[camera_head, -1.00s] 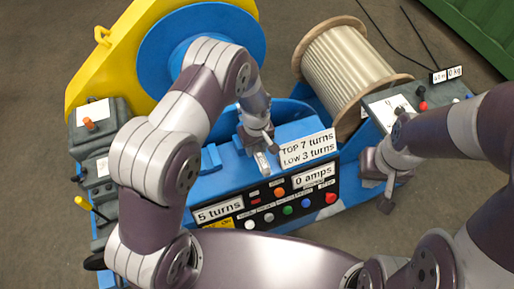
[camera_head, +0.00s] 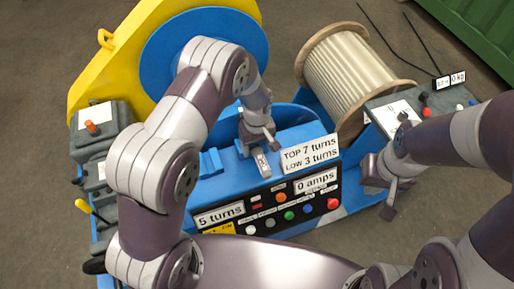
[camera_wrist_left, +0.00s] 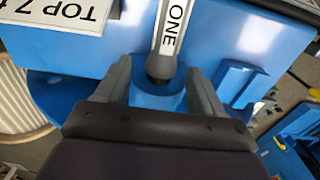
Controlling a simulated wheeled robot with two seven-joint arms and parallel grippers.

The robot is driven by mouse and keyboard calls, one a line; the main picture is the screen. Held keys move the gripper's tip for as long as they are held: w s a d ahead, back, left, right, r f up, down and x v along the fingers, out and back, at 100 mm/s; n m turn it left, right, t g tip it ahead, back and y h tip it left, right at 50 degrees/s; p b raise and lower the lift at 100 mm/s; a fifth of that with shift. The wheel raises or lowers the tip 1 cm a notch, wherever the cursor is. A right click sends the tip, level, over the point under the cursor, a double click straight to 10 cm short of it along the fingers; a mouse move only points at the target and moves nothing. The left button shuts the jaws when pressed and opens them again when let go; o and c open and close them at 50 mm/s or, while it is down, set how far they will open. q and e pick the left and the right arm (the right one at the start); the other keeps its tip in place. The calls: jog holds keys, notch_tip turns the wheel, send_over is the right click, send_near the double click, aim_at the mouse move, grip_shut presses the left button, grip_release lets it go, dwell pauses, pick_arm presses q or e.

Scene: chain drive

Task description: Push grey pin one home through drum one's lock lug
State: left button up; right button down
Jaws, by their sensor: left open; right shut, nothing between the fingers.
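In the left wrist view a pale bar marked ONE (camera_wrist_left: 172,28) ends at a dark grey rounded pin head (camera_wrist_left: 161,67). The head sits at a blue round lug (camera_wrist_left: 158,97). My left gripper (camera_wrist_left: 161,82) is open, with one finger on each side of the lug and pin head. Contact cannot be told. How deep the pin sits is hidden. In the head view my left gripper (camera_head: 258,142) is over the blue housing (camera_head: 218,183), beside the pale bar (camera_head: 262,163). My right gripper (camera_head: 387,207) is shut and empty, right of the control panel.
A blue drum (camera_head: 160,52) in a yellow guard (camera_head: 92,72) stands at the back left. A rope-wound reel (camera_head: 350,70) stands at the back right. The button panel (camera_head: 272,222) and the TOP 7 turns sign (camera_head: 310,154) are close to my left gripper.

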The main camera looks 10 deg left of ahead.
aim_at(257, 148)
pick_arm(q)
notch_tip(257, 148, up, 11)
jog(key=b, duration=0.2)
